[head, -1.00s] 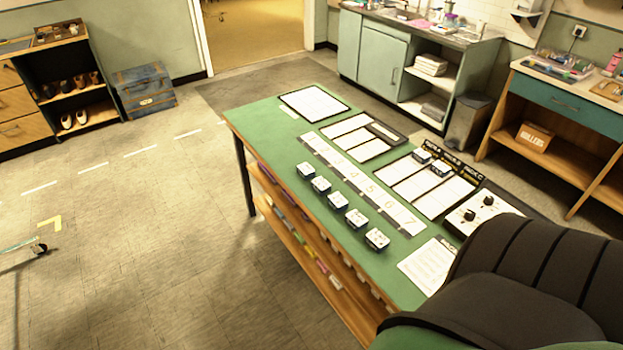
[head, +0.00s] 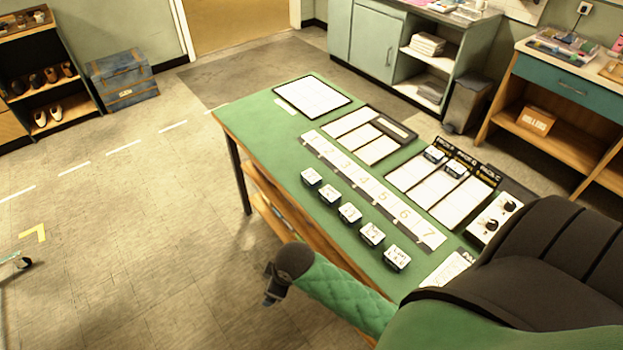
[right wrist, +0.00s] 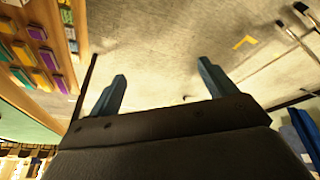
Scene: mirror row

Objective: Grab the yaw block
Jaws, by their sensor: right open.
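Several small dark blocks with white labelled tops stand in a row along the near side of the green table (head: 262,122); the middle one (head: 349,213) and the nearest one (head: 397,257) are among them. Two more blocks (head: 434,155) (head: 455,169) sit on the boards at the right. The labels are too small to read, so I cannot tell which is the yaw block. My right gripper (head: 270,297) hangs over the floor beside the table's near edge, away from the blocks. In the right wrist view its fingers (right wrist: 160,75) are apart and empty. My left gripper is not in view.
A numbered strip (head: 375,187) runs behind the row of blocks. A white control box with black knobs (head: 492,217) stands at the right end. Coloured items (right wrist: 37,32) lie on a shelf under the table, near my right gripper. The floor at left is open.

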